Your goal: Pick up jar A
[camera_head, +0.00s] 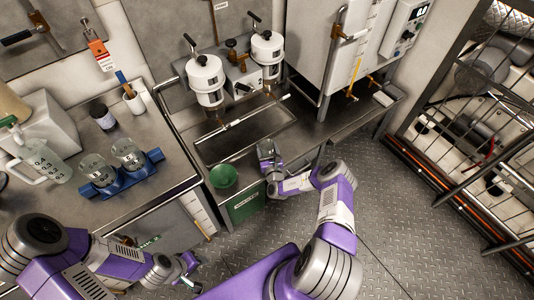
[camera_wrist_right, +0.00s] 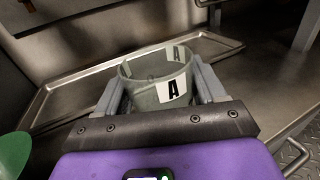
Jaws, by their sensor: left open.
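Jar A (camera_wrist_right: 160,82) is a clear glass jar with a white label bearing a black "A". In the right wrist view it is between the two fingers of my right gripper (camera_wrist_right: 158,92), which lie against its sides. In the head view my right gripper (camera_head: 267,152) is at the front edge of the counter, by the metal tray; the jar is small and hard to make out there. I cannot tell whether the jar's base touches anything. My left gripper (camera_head: 188,270) is open at the lower left, low in front of the left counter and away from the jar.
A shallow metal tray (camera_head: 243,132) lies behind my right gripper, below two white canisters (camera_head: 206,80). A green funnel (camera_head: 223,176) is just left of it. A blue rack (camera_head: 122,178) with two glass jars stands on the left counter. Open floor (camera_head: 400,215) lies to the right.

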